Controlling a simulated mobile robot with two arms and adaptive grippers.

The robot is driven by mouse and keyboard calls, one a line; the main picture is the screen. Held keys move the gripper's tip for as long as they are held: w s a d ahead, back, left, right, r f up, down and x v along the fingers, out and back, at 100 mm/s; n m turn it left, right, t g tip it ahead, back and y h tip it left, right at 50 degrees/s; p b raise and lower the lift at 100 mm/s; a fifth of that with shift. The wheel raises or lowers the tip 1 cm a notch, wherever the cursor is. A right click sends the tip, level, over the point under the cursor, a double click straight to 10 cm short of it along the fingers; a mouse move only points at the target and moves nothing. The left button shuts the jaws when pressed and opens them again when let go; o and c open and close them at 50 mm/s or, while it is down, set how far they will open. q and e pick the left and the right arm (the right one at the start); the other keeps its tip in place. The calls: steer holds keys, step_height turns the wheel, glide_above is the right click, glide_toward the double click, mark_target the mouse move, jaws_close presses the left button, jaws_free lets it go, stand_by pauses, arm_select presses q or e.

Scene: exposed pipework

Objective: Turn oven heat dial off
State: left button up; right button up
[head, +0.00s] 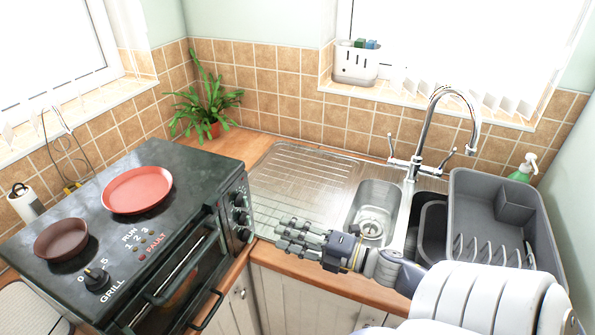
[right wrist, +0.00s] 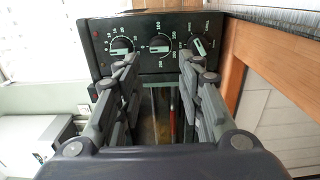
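The oven (head: 185,245) is a black countertop unit with several dials on its right-hand front panel. The right wrist view shows three of them in a row. The middle dial (right wrist: 158,46) has numbers such as 100 and 200 around it and looks like the heat dial; its exact setting is too small to read. My right gripper (head: 283,236) is open and empty, apart from the panel in the head view. Its fingers (right wrist: 159,65) frame the middle dial in the right wrist view, without visible contact. My left gripper is not in view.
A left dial (right wrist: 121,47) and a right dial (right wrist: 199,47) flank the middle one. A red plate (head: 137,190) and a brown one (head: 61,239) lie on top. The counter edge (head: 320,288) runs below my right gripper.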

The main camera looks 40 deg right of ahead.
steer(key=shift+v, duration=1)
